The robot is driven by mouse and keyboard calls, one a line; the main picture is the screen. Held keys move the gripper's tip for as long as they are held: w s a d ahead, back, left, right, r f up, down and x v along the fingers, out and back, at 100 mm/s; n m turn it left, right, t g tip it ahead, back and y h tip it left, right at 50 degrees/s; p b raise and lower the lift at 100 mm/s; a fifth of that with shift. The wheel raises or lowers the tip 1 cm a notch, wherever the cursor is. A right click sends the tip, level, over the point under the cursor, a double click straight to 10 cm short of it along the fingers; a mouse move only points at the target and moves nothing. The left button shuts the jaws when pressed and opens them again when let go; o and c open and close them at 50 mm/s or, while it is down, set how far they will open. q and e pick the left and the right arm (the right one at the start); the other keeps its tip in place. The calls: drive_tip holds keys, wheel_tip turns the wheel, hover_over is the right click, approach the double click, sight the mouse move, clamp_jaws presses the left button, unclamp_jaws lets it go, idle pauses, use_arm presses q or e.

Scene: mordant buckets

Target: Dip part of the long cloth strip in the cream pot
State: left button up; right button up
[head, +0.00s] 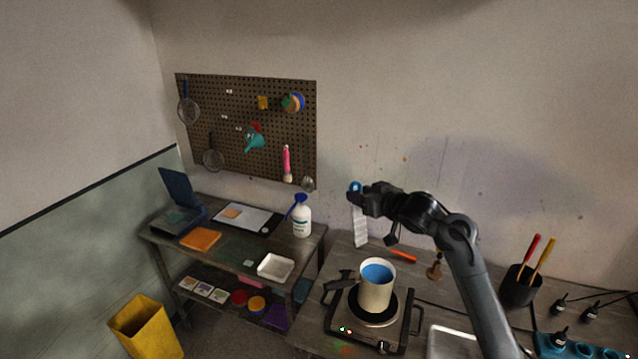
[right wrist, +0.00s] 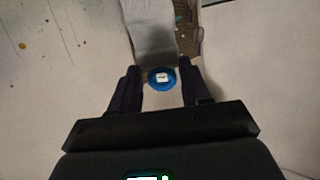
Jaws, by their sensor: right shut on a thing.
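The long cloth strip (head: 361,228) is pale grey-white and hangs down from a round blue piece (head: 355,186) at its upper end. My right gripper (head: 358,196) is shut on this blue piece, above and behind the cream pot. In the right wrist view the blue piece (right wrist: 162,79) sits between the fingertips (right wrist: 162,85), with the strip (right wrist: 153,32) stretching away beyond it. The cream pot (head: 376,297) stands upright on a hot plate, with blue liquid inside. The strip is apart from the pot in the picture. My left gripper is out of view.
The hot plate (head: 345,326) has a dark frame. An orange tool (head: 403,256) and a small brown stand (head: 435,268) lie behind right of the pot. A black cup (head: 520,286) with handles stands right.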

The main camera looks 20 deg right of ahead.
use_arm(q)
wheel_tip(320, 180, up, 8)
drive_tip(key=p, duration=0.7)
use_arm(e)
drive_tip(key=s+d+f+m+t+h, duration=0.2)
drive_tip(key=s+d+f+t, duration=0.1)
drive_tip(key=s+d+f, duration=0.35)
use_arm(q)
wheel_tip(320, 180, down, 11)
drive_tip(key=b, duration=1.1)
use_arm(e)
wheel_tip(320, 180, down, 16)
drive_tip(key=w, duration=0.1)
drive_tip(key=shift+d+f, duration=0.15)
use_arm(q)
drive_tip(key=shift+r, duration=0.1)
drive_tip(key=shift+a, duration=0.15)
use_arm(e)
drive_tip(key=shift+d, duration=0.2)
drive_tip(key=shift+d, duration=0.25)
